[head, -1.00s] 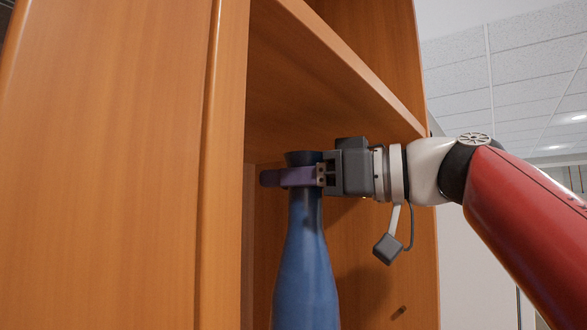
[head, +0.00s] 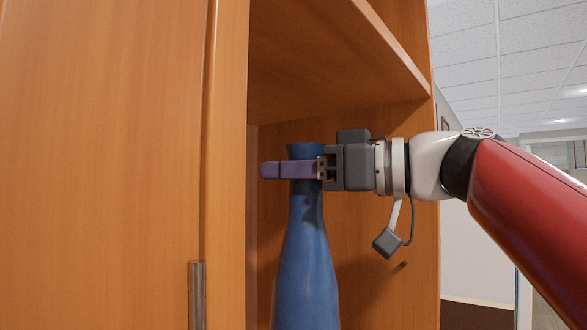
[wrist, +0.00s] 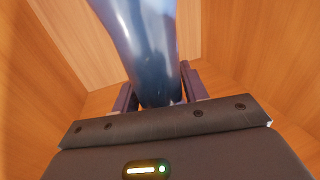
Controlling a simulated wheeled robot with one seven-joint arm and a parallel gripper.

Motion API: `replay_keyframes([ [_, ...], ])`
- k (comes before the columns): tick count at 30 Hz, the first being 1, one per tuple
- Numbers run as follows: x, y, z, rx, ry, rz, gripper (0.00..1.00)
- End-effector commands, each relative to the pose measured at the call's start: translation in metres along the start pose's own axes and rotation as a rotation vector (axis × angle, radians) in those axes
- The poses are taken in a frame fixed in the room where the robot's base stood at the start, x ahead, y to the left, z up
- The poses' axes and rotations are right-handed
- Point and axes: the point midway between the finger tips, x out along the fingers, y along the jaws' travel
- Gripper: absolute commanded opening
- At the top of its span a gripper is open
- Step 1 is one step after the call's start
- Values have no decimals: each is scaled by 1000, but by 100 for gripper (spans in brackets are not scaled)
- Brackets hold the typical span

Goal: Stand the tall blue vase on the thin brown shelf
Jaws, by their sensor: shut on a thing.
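The tall blue vase (head: 305,255) is upright in the head view, inside or just in front of an open compartment of a brown wooden cabinet. Its base is below the picture, so I cannot tell what is under it. My gripper (head: 292,170) is shut on its neck, just below the rim, reaching in from the right. In the wrist view the vase (wrist: 145,50) lies between the two fingers (wrist: 157,92). A brown shelf board (head: 345,60) spans the compartment above the vase. I cannot tell whether it is the thin brown shelf.
A closed wooden door (head: 100,160) with a metal handle (head: 197,295) fills the left side. The cabinet's inner right wall (head: 405,250) is close to my gripper. The shelf board is a little above the vase's rim. Open room lies right of the cabinet.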

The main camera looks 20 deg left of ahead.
Motion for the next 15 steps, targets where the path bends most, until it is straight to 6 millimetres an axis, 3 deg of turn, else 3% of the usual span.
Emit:
replay_keyframes([
  [1, -1, -1, -1, -2, 4, 1, 0],
  [2, 0, 0, 1, -1, 0, 0, 48],
  [3, 0, 0, 1, -1, 0, 0, 53],
  [6, 0, 0, 1, 0, 0, 0, 66],
  [15, 0, 0, 0, 0, 0, 0, 66],
])
